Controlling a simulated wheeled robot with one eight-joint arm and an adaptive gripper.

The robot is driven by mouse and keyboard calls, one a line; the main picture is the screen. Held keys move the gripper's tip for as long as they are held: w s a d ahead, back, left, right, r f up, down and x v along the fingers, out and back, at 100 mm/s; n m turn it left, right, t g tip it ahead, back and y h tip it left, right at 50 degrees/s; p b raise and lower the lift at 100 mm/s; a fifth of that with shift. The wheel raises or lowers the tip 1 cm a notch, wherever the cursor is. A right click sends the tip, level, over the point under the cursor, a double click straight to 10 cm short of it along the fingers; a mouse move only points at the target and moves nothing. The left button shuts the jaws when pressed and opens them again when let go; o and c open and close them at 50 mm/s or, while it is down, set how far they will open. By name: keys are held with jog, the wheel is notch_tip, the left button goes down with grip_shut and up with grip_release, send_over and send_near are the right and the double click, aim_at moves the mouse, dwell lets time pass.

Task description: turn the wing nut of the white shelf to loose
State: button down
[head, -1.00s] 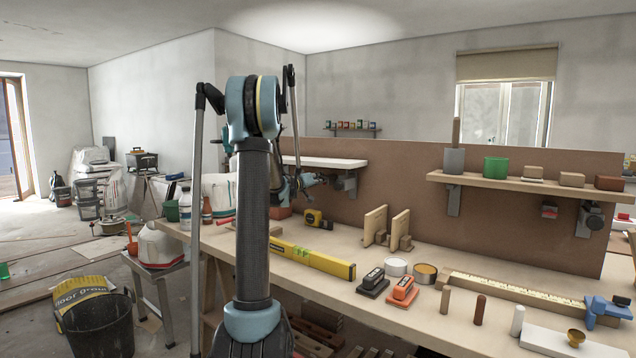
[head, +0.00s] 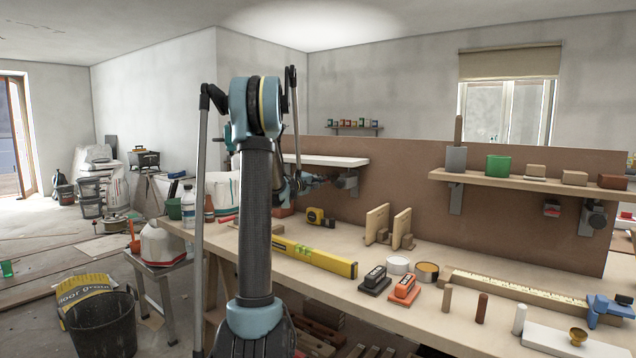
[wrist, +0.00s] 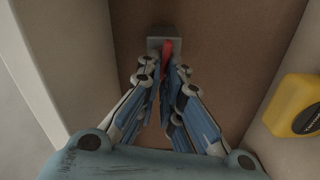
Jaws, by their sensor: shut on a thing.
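The white shelf (head: 325,160) is on the brown back panel, left of centre in the head view, partly behind my arm. Its grey bracket (head: 352,183) shows under its right part. In the wrist view the shelf's pale board (wrist: 35,75) runs along the left edge. A red wing nut (wrist: 168,46) stands at a grey block (wrist: 153,43) at the top middle. My gripper (wrist: 167,68) is shut on the wing nut, its blue fingers on either side. In the head view my gripper (head: 318,180) is small, below the shelf; the nut cannot be made out there.
A yellow tape measure (head: 318,217) lies on the bench below my gripper; it also shows at the right in the wrist view (wrist: 298,106). A yellow level (head: 315,258) and wooden brackets (head: 390,227) stand nearby. A wooden shelf (head: 530,182) is at the right.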

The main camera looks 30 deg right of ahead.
jog(key=shift+w+f+n, duration=0.1)
jog(key=shift+w+n, duration=0.15)
jog(key=shift+n, duration=0.45)
jog(key=shift+a, duration=0.1)
jog(key=c, duration=1.8)
grip_release()
jog(key=shift+f, duration=0.1)
jog(key=shift+o, duration=0.2)
jog(key=shift+s, duration=0.1)
jog(key=v, duration=1.1)
jog(key=shift+a, duration=0.4)
jog(key=shift+s+f, duration=0.1)
jog(key=shift+s, duration=0.05)
